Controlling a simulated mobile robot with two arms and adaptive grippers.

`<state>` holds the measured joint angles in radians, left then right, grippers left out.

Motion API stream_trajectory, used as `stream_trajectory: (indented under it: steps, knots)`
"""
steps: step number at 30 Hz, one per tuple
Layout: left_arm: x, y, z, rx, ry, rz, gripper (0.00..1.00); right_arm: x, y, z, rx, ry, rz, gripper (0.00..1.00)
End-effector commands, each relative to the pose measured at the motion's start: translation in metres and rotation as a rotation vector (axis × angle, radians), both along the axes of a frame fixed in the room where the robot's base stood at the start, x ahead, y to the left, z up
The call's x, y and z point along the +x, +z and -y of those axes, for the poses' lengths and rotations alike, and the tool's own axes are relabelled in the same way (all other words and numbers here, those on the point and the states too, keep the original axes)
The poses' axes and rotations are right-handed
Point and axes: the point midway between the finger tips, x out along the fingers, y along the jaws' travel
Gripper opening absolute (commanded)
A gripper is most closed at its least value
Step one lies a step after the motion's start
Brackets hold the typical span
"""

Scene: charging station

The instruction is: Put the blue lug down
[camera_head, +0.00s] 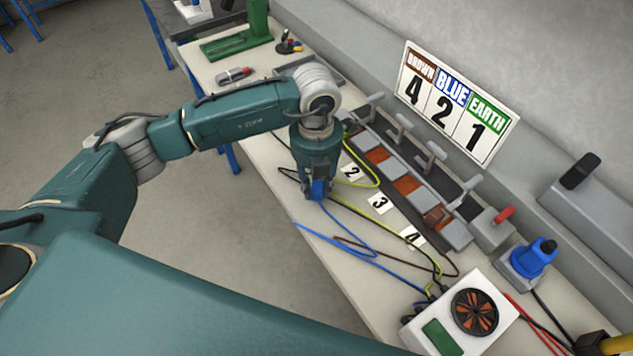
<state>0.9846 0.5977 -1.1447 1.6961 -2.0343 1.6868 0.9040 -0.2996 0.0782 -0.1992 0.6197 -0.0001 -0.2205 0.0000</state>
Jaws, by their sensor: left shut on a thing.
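My left gripper (317,193) reaches down over the front part of the pale bench. It is shut on the blue lug (318,187), which shows as a small blue piece at the fingertips. A blue cable (365,254) runs across the bench nearby. The fingers hide most of the lug, and I cannot tell whether it touches the bench. My right gripper is not in view.
Number cards 2 (351,172), 3 (380,202) and 4 (412,238) lie before a row of terminals with levers (408,183). A sign (457,103) reads brown 4, blue 2, earth 1. Loose cables lead to a white box with a fan (446,312).

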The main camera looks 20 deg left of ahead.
Motion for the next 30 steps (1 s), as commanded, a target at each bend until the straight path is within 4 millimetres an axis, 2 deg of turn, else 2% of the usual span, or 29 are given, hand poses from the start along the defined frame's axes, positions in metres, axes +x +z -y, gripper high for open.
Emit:
stream_trajectory:
  steps: [11,12,14,22,26,30]
  knots:
    - [0.001,-0.006,0.000,0.000,0.000,0.002,0.07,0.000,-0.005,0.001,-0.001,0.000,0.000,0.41]
    - [0.001,-0.004,0.000,-0.001,0.000,0.002,0.34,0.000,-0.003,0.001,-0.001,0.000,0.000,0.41]
    - [0.000,-0.004,0.000,0.000,0.000,0.002,0.45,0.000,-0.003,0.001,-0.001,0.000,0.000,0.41]
    - [0.000,-0.003,0.000,0.000,0.000,0.001,0.45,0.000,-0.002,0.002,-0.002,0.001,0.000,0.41]
    - [0.001,0.003,0.000,-0.001,0.000,0.003,0.45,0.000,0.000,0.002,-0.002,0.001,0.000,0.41]
    - [0.002,0.025,0.000,-0.002,0.000,0.007,0.45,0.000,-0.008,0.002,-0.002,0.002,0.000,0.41]
